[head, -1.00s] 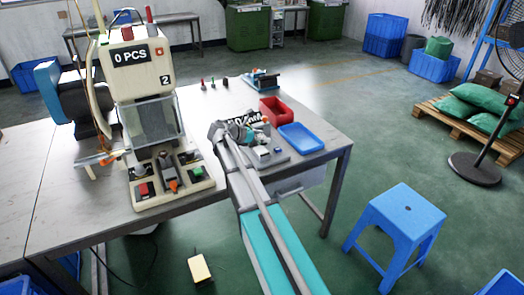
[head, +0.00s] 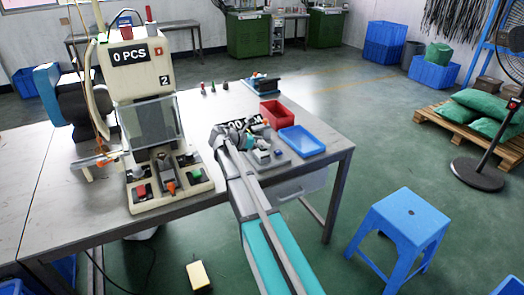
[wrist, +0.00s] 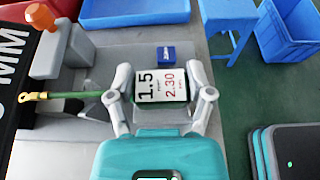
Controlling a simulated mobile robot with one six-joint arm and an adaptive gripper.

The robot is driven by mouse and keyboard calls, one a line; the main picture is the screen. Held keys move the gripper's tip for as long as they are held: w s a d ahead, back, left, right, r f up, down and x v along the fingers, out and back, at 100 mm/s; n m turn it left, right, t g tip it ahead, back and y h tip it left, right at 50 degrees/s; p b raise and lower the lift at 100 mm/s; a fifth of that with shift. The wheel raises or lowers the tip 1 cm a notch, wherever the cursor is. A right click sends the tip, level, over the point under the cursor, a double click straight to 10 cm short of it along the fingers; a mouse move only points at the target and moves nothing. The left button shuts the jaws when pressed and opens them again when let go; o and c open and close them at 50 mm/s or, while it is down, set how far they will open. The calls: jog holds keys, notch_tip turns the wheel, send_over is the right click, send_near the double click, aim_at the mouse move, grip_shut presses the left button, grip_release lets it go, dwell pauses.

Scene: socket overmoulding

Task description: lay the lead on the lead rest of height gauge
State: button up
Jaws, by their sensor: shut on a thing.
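My gripper (head: 240,139) is over the worktable at the height gauge, and its fingers (wrist: 162,95) show on both sides of a card in the wrist view. The lead (wrist: 88,97) is green with a brass ring terminal at its left end. The height gauge (wrist: 75,140) has a grey base, an orange knob (wrist: 42,16) and a black label marked MM (wrist: 10,85). The card (wrist: 160,85) reads 1.5 and 2.30. I cannot tell whether the lead touches the lead rest.
A blue tray (head: 302,140) and red bin (head: 277,112) stand beside the gauge. A small blue block (wrist: 166,55) is just beyond the card. The moulding machine (head: 140,80), counter at 0 PCS, stands to the left. A blue stool (head: 405,220) is on the floor.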

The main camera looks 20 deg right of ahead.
jog(key=shift+f+b, duration=0.75)
jog(key=shift+f, duration=0.3)
jog(key=shift+f, duration=0.1)
jog(key=o, duration=1.1)
jog(key=shift+r, duration=0.2)
jog(key=shift+a+r, duration=0.1)
jog(key=shift+a, duration=0.1)
jog(key=shift+p+v, duration=2.35)
jog(key=shift+v, duration=3.4)
